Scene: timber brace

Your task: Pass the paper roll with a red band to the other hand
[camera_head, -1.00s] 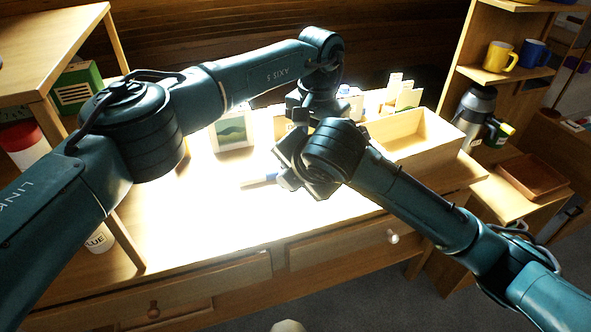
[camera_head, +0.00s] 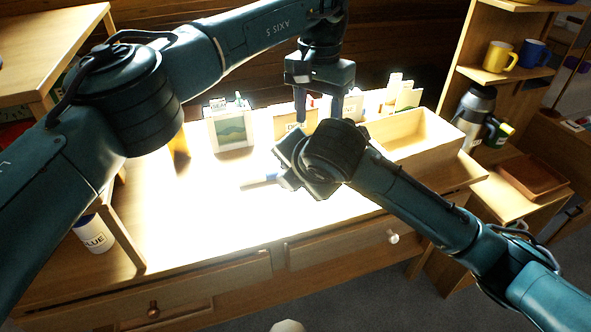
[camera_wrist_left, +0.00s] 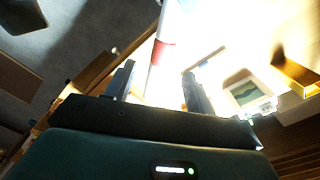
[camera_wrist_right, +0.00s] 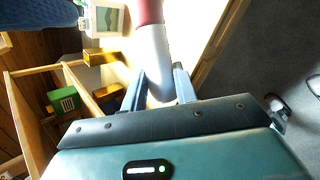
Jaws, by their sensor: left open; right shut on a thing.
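The paper roll is white with a red band, seen in the right wrist view (camera_wrist_right: 156,55). My right gripper (camera_wrist_right: 160,88) is shut on one end of it. The band lies farther along the roll, away from these fingers. The left wrist view also shows the roll (camera_wrist_left: 155,72) and its red band, lying in line with the gap between my left gripper's fingers (camera_wrist_left: 159,70). My left gripper (camera_head: 318,112) is open with nothing gripped, above and behind my right gripper (camera_head: 290,165) in the head view. There the right arm mostly hides the roll.
A wooden tray (camera_head: 445,138) stands at the right of the brightly lit desk. A picture card (camera_head: 231,130) and labelled boxes line the back. A cup marked BLUE (camera_head: 92,236) stands at the left.

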